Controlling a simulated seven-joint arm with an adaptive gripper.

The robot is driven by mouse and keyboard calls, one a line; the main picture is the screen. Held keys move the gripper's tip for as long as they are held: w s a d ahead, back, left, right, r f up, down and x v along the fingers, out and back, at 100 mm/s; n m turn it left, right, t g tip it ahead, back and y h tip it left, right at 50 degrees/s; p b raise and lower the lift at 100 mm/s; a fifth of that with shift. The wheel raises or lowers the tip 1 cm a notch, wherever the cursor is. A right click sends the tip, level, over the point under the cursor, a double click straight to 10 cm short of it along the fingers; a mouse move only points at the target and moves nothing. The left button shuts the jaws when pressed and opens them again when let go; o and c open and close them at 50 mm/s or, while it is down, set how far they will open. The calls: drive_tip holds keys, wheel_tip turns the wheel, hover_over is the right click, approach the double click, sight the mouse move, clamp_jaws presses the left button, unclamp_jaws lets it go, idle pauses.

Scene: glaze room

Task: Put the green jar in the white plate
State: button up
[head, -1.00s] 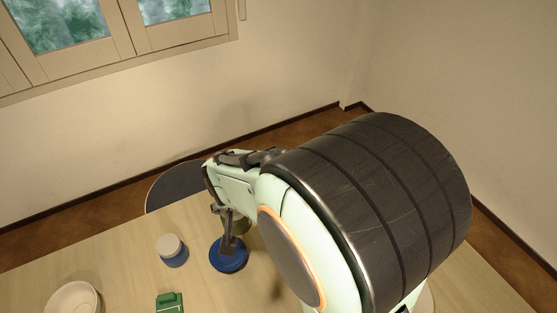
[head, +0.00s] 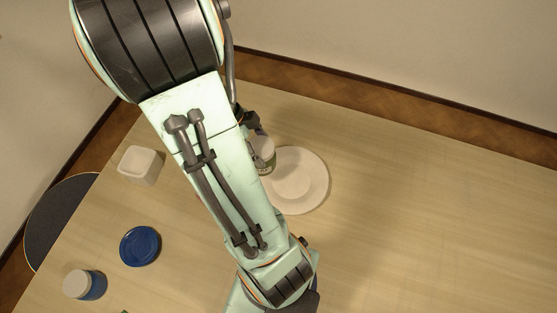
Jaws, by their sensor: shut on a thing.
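The white plate (head: 305,202) is round and lies on the table just right of my arm. My gripper (head: 256,134) is mostly hidden behind my arm; only a dark part of it shows. It is shut on the green jar (head: 264,170), which has a pale top and a greenish lower part. The jar shows at the plate's upper left edge, partly covered by my arm. I cannot tell whether its base touches the plate or is held above it.
A blue plate (head: 140,246) lies empty at the left. A blue jar with a white lid (head: 94,284) stands at the lower left. A white square bowl (head: 140,165) is near the table's far left edge. The table right of the white plate is clear.

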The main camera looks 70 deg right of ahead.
drive_tip(key=s+d+m+y, duration=0.1)
drive_tip(key=s+d+m, duration=0.15)
drive_tip(key=s, duration=0.35)
hover_over(291, 181)
drive_tip(key=shift+m, duration=0.25)
wheel_tip(291, 181, down, 9)
drive_tip(key=shift+r, duration=0.2)
drive_tip(key=o, duration=1.2)
drive_tip(key=shift+f, duration=0.1)
